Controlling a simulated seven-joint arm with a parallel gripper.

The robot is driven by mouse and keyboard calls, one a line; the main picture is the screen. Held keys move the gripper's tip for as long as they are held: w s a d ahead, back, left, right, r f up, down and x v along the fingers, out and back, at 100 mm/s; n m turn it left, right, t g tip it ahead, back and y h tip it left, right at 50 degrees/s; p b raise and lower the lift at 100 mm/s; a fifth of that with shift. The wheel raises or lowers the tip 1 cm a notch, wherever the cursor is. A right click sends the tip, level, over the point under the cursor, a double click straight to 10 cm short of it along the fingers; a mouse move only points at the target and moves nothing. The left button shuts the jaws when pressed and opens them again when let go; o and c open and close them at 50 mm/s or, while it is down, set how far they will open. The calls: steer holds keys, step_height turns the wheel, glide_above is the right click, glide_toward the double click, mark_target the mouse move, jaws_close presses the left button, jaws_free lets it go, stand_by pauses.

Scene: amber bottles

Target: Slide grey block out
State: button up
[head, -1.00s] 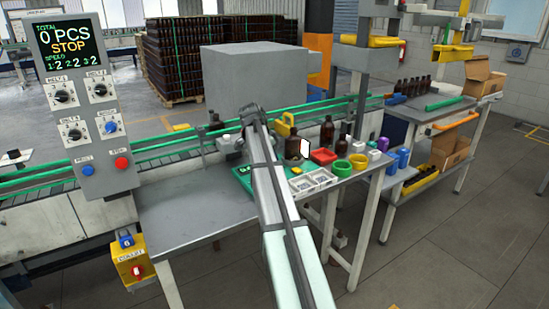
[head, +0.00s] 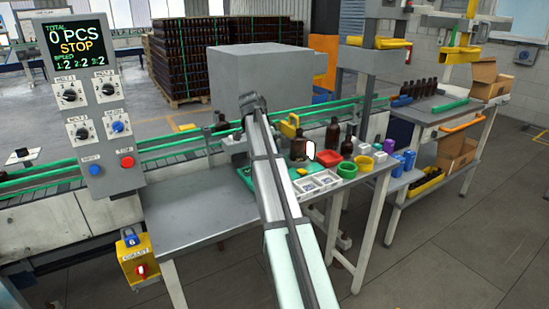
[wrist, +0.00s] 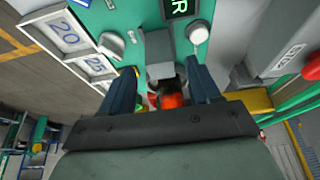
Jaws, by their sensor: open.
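In the wrist view, a small grey block (wrist: 160,44) lies on the green panel beyond my fingertips, near the middle of the picture. My gripper (wrist: 162,80) is open, with one dark blue finger on each side of a gap. A dark and orange-red thing (wrist: 170,99) shows between the fingers; I cannot tell what it is or whether they touch it. In the head view, my arm crosses in front of the green panel (head: 246,173), and my gripper and the small grey block cannot be made out.
A large grey housing (head: 268,80) stands behind the conveyor. The table's left part (head: 195,205) is bare.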

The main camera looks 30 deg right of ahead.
steer(key=v, duration=0.9)
